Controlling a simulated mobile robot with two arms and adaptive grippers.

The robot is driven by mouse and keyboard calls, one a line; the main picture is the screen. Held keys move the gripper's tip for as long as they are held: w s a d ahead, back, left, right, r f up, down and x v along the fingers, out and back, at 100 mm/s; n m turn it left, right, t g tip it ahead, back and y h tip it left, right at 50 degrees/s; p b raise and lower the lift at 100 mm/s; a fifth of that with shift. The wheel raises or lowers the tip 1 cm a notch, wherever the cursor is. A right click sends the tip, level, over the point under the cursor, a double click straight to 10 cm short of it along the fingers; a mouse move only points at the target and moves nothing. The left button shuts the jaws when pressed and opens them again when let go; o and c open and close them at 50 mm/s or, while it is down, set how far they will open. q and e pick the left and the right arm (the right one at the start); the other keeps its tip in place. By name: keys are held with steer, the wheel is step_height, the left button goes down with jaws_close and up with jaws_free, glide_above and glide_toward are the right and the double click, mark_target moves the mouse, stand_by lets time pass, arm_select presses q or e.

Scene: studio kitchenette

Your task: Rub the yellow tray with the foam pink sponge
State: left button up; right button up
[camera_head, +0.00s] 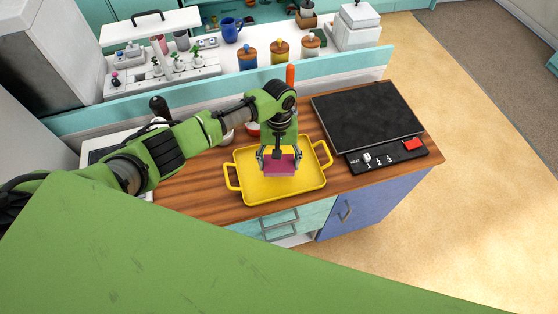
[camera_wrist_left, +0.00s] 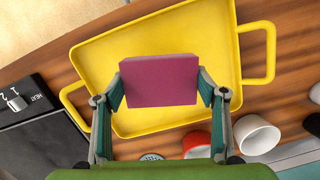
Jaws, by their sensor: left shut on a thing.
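The yellow tray (camera_head: 253,187) lies flat on the wooden counter, a looped handle at each end. It also shows in the left wrist view (camera_wrist_left: 92,52). My left gripper (camera_head: 280,160) is over the middle of the tray, pointing down, and is shut on the pink sponge (camera_head: 284,167). In the left wrist view the sponge (camera_wrist_left: 160,80) is a pink block between the two fingers of the left gripper (camera_wrist_left: 163,90). The sponge is at or just above the tray floor; I cannot tell whether it touches. My right gripper is not in view.
A black cooktop (camera_head: 367,117) with a control panel (camera_head: 387,156) is right of the tray. A red bowl (camera_wrist_left: 196,141) and a white cup (camera_wrist_left: 255,134) stand close behind the tray. Jars and a blue mug (camera_head: 231,30) stand on the raised back shelf.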

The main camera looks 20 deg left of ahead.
arm_select(q)
steer(key=shift+r+p, duration=0.5)
steer(key=shift+r, duration=0.25)
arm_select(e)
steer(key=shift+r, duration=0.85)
arm_select(q)
steer(key=shift+r+p, duration=0.7)
steer(key=shift+r, duration=0.75)
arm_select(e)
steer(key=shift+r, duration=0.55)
